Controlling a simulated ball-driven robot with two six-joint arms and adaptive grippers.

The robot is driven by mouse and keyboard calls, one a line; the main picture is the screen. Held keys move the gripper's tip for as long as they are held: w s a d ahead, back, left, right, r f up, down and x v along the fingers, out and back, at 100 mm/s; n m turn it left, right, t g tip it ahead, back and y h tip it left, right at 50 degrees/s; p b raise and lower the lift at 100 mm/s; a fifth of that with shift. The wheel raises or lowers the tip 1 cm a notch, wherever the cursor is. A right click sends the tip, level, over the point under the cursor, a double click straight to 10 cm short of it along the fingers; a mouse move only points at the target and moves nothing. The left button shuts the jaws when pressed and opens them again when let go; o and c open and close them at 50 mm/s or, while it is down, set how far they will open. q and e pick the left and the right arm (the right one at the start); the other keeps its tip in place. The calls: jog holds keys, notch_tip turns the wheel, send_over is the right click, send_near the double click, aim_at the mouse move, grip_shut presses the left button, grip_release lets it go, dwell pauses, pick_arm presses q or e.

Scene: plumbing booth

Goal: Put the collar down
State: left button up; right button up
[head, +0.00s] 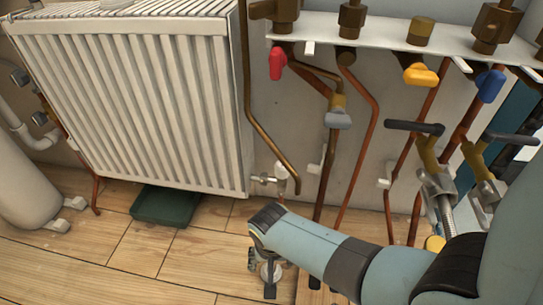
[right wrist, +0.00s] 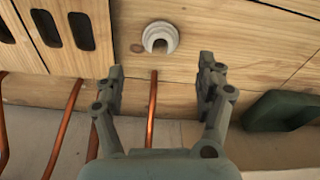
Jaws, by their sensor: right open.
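The collar is a pale, round ring with a dark opening (right wrist: 160,38). In the right wrist view it rests on the wooden floor, just beyond and between my fingertips. My right gripper (right wrist: 161,75) is open, its two fingers spread apart with nothing between them, and the collar is clear of both. In the head view my right arm reaches down from the right, and its gripper (head: 262,277) points at the floor near the bottom edge. A pale bit beside the fingers there is partly hidden. My left gripper is in neither view.
A white radiator (head: 135,100) stands at the left, with a dark green tray (head: 165,207) on the floor below it. Copper pipes (head: 365,125) run down the wall to the right. Slotted wood (right wrist: 65,30) lies left of the collar. Floor at the lower left is clear.

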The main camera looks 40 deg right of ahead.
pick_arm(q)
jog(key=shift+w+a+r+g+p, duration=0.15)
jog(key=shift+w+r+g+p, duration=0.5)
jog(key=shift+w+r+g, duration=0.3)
pick_arm(e)
notch_tip(320, 180, up, 2)
jog(key=shift+s+a+r, duration=0.1)
jog(key=shift+r, duration=0.15)
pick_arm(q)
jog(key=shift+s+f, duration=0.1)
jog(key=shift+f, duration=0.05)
pick_arm(e)
jog(key=shift+s, duration=0.1)
jog(key=s+d+r+n+t, duration=0.4)
jog(key=s+r, duration=0.3)
jog(key=r, duration=0.1)
jog(key=s+r+n+t, duration=0.1)
jog(key=r+n+t, duration=0.1)
jog(key=r, duration=0.5)
jog(key=s+r+n+t+y, duration=0.1)
jog(key=s+r+n+t, duration=0.1)
jog(key=r, duration=0.6)
jog(key=shift+s+a+r+n, duration=0.2)
jog(key=shift+a+n, duration=0.2)
